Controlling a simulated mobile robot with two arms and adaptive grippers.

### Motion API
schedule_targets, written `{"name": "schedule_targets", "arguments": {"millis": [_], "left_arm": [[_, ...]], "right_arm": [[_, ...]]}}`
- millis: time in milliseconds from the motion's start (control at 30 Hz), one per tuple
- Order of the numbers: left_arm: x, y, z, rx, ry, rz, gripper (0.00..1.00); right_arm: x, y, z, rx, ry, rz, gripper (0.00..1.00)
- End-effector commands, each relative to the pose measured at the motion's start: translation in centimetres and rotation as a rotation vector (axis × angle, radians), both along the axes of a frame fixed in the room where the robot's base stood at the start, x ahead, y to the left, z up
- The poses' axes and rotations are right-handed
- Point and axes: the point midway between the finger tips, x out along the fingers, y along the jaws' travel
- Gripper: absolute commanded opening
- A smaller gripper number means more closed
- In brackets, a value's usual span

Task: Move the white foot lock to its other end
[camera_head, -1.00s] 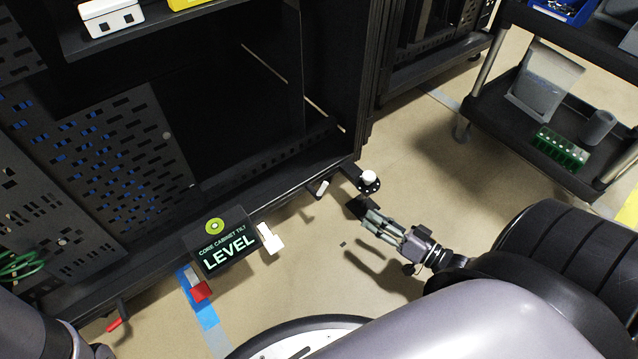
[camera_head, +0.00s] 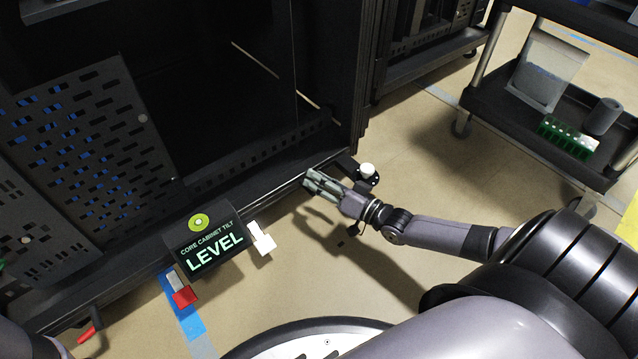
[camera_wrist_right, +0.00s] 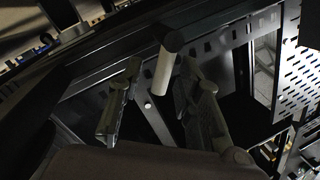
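The white foot lock (camera_wrist_right: 163,73) shows in the right wrist view as a pale round bar with a dark end, at the cabinet's lower edge. In the head view my right gripper hides it, near the right front corner of the cabinet (camera_head: 235,178). My right gripper (camera_head: 312,182) reaches that corner from the right. In the right wrist view its two fingers (camera_wrist_right: 150,100) are apart, with the pale bar showing between them; I cannot tell whether they touch it. My left gripper is out of view.
A sign reading LEVEL (camera_head: 210,250) stands before the cabinet, with a white piece (camera_head: 262,241) beside it. A white knob (camera_head: 367,170) is right of my gripper. A red-tipped lever (camera_head: 90,333) is at left. A cart (camera_head: 500,105) stands back right. Floor between is clear.

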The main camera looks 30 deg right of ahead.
Motion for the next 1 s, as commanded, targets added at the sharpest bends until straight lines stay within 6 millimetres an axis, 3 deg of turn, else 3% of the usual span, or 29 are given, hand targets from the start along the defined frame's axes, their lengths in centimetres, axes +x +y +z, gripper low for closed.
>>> {"name": "schedule_targets", "arguments": {"millis": [333,800,1000], "left_arm": [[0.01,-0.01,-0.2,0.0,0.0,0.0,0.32],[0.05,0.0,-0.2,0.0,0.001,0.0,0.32],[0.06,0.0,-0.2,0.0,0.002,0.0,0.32]], "right_arm": [[0.42,0.17,0.07,0.0,0.0,0.0,0.32],[0.39,0.14,0.03,0.0,0.0,0.0,0.01],[0.38,0.13,0.02,0.0,0.0,0.0,0.0]]}}
